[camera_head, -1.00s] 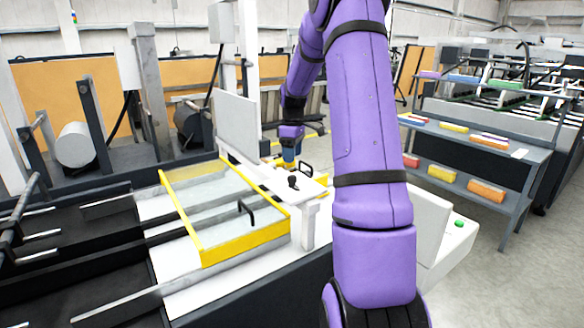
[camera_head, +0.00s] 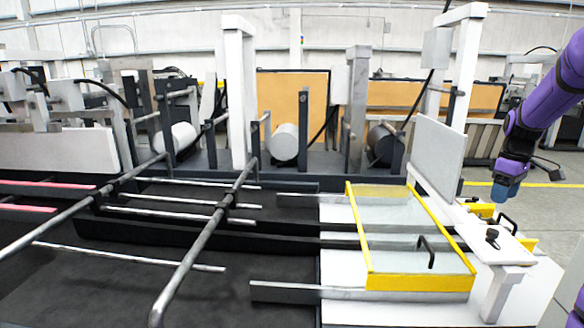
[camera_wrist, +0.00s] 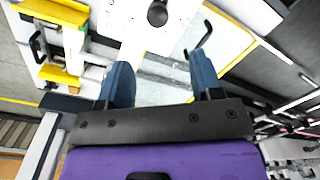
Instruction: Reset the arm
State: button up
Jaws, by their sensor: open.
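My purple arm (camera_head: 545,95) reaches in from the right edge of the head view. My gripper (camera_head: 506,188) points down above the right end of the machine, near the white shelf (camera_head: 505,250) with a black knob (camera_head: 492,236). In the wrist view my gripper (camera_wrist: 160,78) has its two blue fingers spread apart with nothing between them. Below the fingers lie the white shelf and its round black knob (camera_wrist: 157,14). The clear guard with a yellow frame (camera_head: 420,282) is down, with a black handle (camera_head: 427,250) on it.
Steel rods (camera_head: 205,240) and dark belts fill the machine's left and middle. An upright grey panel (camera_head: 437,155) stands close to the left of my gripper. A yellow bracket with a black handle (camera_wrist: 40,45) shows in the wrist view. Floor is open behind at right.

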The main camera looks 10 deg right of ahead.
jog(key=s+a+r+m+t, duration=0.1)
jog(key=s+a+r, duration=0.25)
jog(key=a, duration=0.35)
jog(key=s+a+r+h, duration=0.1)
jog(key=s+a+r, duration=0.1)
jog(key=a+r, duration=0.4)
jog(key=s+a+r+m+t, duration=0.1)
jog(key=s+a+r, duration=0.15)
jog(key=a, duration=0.65)
jog(key=s+a+m+t, duration=0.1)
jog(key=s+a, duration=0.5)
jog(key=s, duration=0.3)
jog(key=s+a+m+t, duration=0.1)
jog(key=s+a+t, duration=0.1)
jog(key=s+a, duration=0.5)
jog(key=shift+s+f+t+y, duration=0.15)
jog(key=shift+s+t+y, duration=0.15)
jog(key=shift+s, duration=0.7)
